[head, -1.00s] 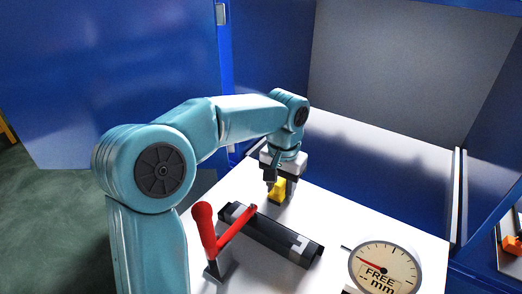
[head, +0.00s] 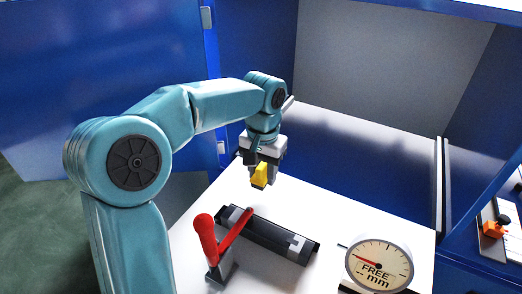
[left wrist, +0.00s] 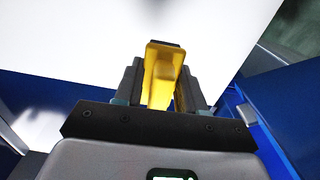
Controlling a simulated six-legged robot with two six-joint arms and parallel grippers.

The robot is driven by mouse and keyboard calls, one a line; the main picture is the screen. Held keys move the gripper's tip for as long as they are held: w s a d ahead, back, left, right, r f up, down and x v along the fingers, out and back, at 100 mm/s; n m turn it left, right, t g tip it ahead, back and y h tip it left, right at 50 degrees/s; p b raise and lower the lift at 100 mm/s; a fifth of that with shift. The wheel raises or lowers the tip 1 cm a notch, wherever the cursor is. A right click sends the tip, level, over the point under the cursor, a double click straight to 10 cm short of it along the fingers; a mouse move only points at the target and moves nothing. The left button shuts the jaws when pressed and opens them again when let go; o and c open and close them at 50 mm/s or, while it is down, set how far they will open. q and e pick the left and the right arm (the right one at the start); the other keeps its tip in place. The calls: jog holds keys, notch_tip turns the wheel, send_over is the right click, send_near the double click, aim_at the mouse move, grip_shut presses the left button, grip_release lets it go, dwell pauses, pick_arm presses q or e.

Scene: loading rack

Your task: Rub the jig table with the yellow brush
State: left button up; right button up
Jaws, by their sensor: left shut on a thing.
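The yellow brush (head: 260,174) is held in my left gripper (head: 262,168), its dark end pointing down. In the left wrist view the brush (left wrist: 161,72) sits between the two fingers of my left gripper (left wrist: 160,90), which is shut on it. The white jig table (head: 330,209) lies below. The brush appears to be over the table's far left part, behind the black fixture; a gap under it seems to show. My right gripper is not in view.
A black fixture (head: 268,236) with a red-handled clamp (head: 205,237) stands on the table. A round dial gauge (head: 379,266) reading "FREE -- mm" is at front right. Blue walls stand behind, and an orange item (head: 494,227) lies on a shelf at the far right.

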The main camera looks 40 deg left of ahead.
aim_at(262, 163)
pick_arm(q)
notch_tip(262, 163, up, 2)
jog(key=shift+a+r+p, duration=0.1)
jog(key=shift+p, duration=0.55)
jog(key=shift+d+r+p, duration=0.2)
jog(key=shift+r+p, duration=0.5)
jog(key=shift+r, duration=0.1)
jog(key=shift+a+r+p, duration=0.15)
jog(key=shift+r+p, duration=0.15)
